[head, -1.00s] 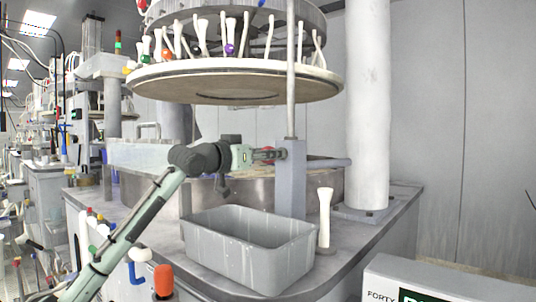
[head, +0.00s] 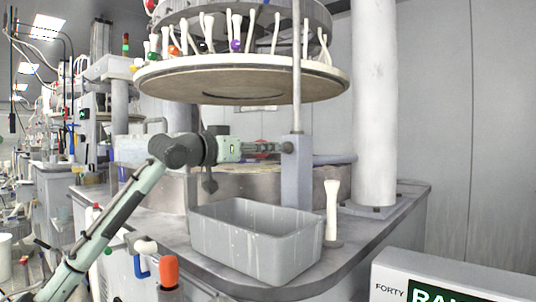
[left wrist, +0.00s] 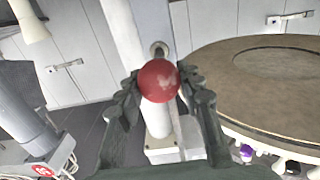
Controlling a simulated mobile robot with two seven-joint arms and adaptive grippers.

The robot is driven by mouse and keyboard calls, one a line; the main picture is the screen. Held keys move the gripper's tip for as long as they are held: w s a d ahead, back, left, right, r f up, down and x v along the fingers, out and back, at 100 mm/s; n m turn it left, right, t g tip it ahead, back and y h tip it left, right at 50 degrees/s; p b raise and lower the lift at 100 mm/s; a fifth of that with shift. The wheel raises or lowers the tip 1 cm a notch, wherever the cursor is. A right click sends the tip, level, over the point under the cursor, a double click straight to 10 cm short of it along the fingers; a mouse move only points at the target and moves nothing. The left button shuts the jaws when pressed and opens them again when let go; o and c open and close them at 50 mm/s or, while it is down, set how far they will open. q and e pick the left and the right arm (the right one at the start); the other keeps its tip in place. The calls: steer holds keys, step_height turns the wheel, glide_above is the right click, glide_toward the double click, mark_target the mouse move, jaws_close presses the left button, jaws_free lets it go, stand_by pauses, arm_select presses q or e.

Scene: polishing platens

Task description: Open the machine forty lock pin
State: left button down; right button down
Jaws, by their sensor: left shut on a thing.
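The lock pin's red ball knob (left wrist: 158,81) is between the fingers of my left gripper (left wrist: 160,88) in the left wrist view. The fingers are shut on it from both sides. The knob sits in front of a round fitting on a grey post. In the head view my left gripper (head: 280,148) reaches in from the left to the upper part of the grey post (head: 296,175), under the round upper platen (head: 240,82). The fingers largely hide the knob there, and the pin's shaft is hidden. My right gripper is not in view.
A grey bin (head: 255,240) stands on the machine's table below the gripper. A white club-shaped handle (head: 332,208) stands beside it. A thick white column (head: 375,110) rises at the right. A sign reading FORTY (head: 450,285) is at the lower right.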

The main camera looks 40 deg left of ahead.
arm_select(q)
steer(key=shift+f, duration=0.15)
steer(key=c, duration=1.4)
jaws_free()
steer(key=o, duration=0.4)
steer(key=shift+s, duration=0.2)
steer(key=shift+s, duration=0.1)
steer(key=s, duration=0.8)
steer(key=s+a, duration=0.1)
steer(key=s, duration=0.2)
steer(key=shift+s, duration=0.4)
